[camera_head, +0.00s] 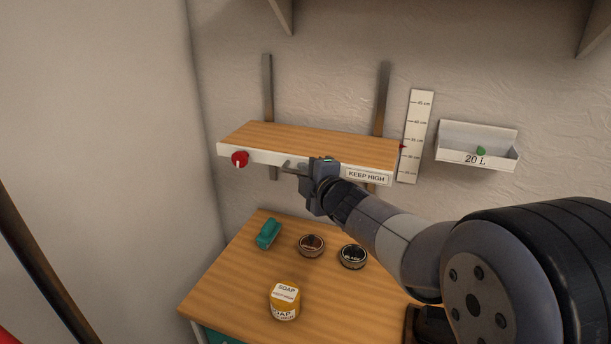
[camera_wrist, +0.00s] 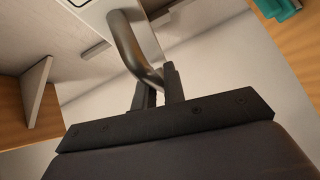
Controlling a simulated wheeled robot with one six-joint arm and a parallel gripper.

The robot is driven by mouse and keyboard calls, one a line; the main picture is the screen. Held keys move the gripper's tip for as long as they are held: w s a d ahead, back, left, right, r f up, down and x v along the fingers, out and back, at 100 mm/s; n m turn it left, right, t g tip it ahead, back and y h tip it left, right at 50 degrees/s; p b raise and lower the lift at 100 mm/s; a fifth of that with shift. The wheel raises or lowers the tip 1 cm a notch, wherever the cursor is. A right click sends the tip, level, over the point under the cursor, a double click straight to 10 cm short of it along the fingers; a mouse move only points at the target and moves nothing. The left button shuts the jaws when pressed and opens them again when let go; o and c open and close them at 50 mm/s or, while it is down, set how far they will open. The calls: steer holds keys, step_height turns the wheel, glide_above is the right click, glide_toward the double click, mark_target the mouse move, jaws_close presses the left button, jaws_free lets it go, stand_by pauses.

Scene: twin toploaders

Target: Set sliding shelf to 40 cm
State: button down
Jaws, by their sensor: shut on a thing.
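The sliding shelf (camera_head: 310,139) has a wooden top and a white front edge with a "KEEP HIGH" label (camera_head: 367,177) and a red knob (camera_head: 239,159) at its left. It sits level on two vertical rails. A small red pointer (camera_head: 402,147) at its right end stands just below the 35 cm mark of the white wall scale (camera_head: 415,137). My gripper (camera_head: 300,169) is at the middle of the front edge. In the wrist view its fingers (camera_wrist: 159,90) are shut on the curved metal handle (camera_wrist: 126,42) of the shelf.
Below is a wooden counter (camera_head: 236,285) with a soap jar (camera_head: 285,301), two round tins (camera_head: 312,245) (camera_head: 353,257) and a teal item (camera_head: 268,233). A white "20 L" bin (camera_head: 476,150) hangs right of the scale. Wall above the shelf is clear up to an upper shelf.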

step_height(320, 180, up, 8)
steer(key=p, duration=0.5)
steer(key=shift+f, duration=0.1)
steer(key=c, duration=1.5)
jaws_free()
steer(key=shift+f, duration=0.2)
steer(key=v, duration=1)
steer(key=shift+s+d, duration=0.15)
steer(key=shift+s, duration=0.2)
steer(key=shift+w, duration=0.1)
